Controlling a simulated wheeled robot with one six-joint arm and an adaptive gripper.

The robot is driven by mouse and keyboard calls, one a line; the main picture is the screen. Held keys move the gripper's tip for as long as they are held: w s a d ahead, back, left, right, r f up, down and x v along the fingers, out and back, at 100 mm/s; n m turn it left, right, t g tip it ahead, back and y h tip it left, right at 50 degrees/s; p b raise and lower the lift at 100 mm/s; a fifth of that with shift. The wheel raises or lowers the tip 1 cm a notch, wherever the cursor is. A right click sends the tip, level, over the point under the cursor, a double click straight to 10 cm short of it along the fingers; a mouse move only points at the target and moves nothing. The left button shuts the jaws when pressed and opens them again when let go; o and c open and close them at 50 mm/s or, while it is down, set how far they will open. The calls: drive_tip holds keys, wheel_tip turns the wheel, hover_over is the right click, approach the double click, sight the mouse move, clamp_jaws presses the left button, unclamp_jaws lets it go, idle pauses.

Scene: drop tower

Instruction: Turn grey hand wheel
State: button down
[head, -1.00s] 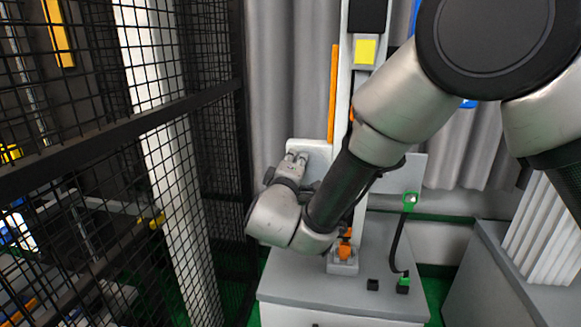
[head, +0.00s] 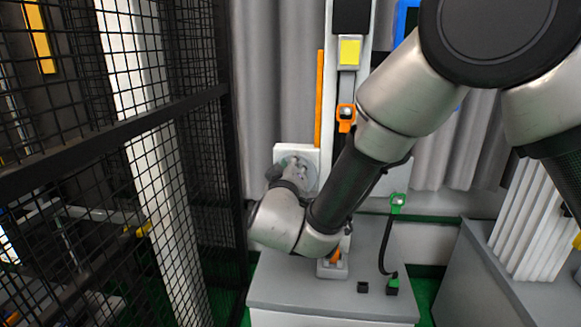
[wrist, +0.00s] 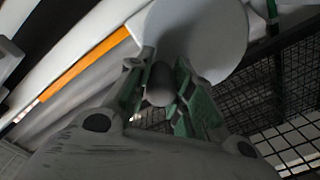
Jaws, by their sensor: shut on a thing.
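The grey hand wheel (head: 308,172) is a round disc in front of a white panel at the tower's left side. In the head view my wrist covers part of it. In the wrist view the pale disc (wrist: 205,30) fills the upper middle, and its rounded grey knob (wrist: 160,84) sits between my green-padded fingers. My gripper (wrist: 160,90) is shut on this knob. In the head view my gripper (head: 292,168) is at the wheel's left part.
The tower (head: 350,70) carries an orange-and-grey block (head: 346,116) and a yellow square (head: 349,51). A black mesh fence (head: 190,150) stands close on the left. A green-tipped cable (head: 384,250) rises from the grey base (head: 330,298). White slats (head: 535,220) stand at right.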

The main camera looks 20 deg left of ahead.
drive_tip(key=shift+w+d+r, duration=0.1)
drive_tip(key=shift+r, duration=0.05)
drive_tip(key=c, duration=1.2)
unclamp_jaws()
drive_tip(key=shift+d, duration=0.1)
drive_tip(key=shift+c, duration=0.2)
drive_tip(key=shift+s, duration=0.5)
drive_tip(key=v, duration=1.1)
